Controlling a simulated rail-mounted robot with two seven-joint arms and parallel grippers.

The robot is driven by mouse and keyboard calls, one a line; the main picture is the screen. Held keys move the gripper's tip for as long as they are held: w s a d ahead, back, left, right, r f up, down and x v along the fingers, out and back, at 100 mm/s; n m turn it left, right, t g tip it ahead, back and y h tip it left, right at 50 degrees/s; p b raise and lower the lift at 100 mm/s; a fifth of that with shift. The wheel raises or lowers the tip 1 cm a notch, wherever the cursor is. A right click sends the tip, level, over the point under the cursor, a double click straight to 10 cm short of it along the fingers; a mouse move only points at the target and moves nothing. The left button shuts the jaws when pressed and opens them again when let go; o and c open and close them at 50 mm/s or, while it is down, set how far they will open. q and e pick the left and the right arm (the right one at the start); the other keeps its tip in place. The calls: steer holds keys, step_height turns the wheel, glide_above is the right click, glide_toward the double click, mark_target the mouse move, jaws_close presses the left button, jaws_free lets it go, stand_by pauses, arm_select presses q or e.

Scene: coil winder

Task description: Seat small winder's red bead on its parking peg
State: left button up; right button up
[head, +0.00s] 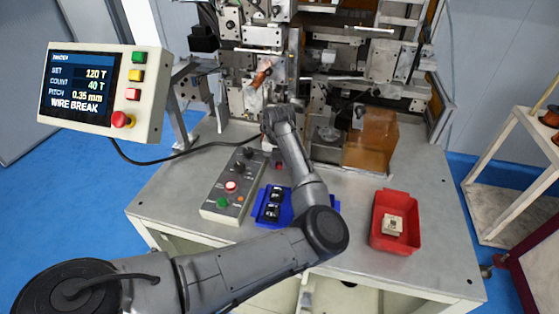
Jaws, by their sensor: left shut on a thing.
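The coil winder (325,75) stands at the back of the grey table, with a copper-coloured coil (261,78) on its upper left part. My left arm reaches over the table, and my left gripper (270,133) is at the winder's lower front, just below the coil. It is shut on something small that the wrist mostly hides. I cannot make out the red bead or its parking peg for sure. A tiny red spot (279,166) shows low beside my forearm, too small to identify. My right gripper is out of view.
A display panel (104,90) reading WIRE BREAK stands at left. A button box (232,185), a blue tray (260,212) with black parts and a red bin (378,240) holding a pale block sit in front. An amber block (372,142) stands right. Bare tabletop lies at far right.

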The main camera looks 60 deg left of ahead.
arm_select(q)
steer(key=o, duration=1)
step_height(320, 180, up, 14)
steer(key=p, duration=0.2)
steer(key=shift+p, duration=0.35)
steer(key=shift+f, duration=0.1)
